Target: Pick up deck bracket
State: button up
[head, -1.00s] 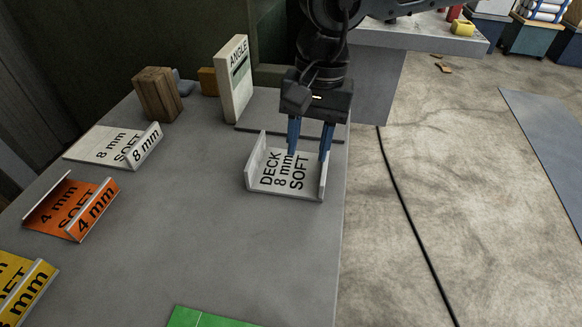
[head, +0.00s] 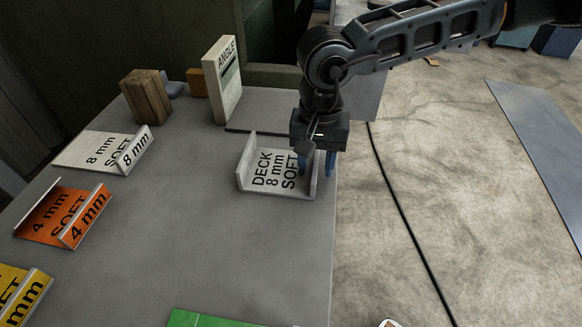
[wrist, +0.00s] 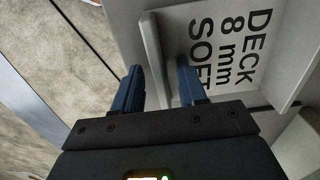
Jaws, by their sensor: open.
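The deck bracket (head: 268,172) is a white channel with two upright side flanges, lettered "DECK 8 mm SOFT". It lies flat near the right edge of the grey table. My gripper (head: 317,172) points down over its right flange, open, with blue fingers. In the wrist view the bracket (wrist: 225,75) fills the right side. My gripper (wrist: 160,72) has one finger on each side of the near flange there. The fingers look apart from the flange, with nothing clamped; exact contact cannot be told.
On the grey table (head: 190,235) stand a white "8 mm" bracket (head: 100,150), an orange "4 mm" bracket (head: 62,212), a yellow bracket (head: 18,292), a wooden block (head: 146,96) and an upright "ANGLE" piece (head: 222,80). A cable (head: 395,205) lies on the floor at right.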

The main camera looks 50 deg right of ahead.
grip_shut()
dwell(0.3)
dwell(0.4)
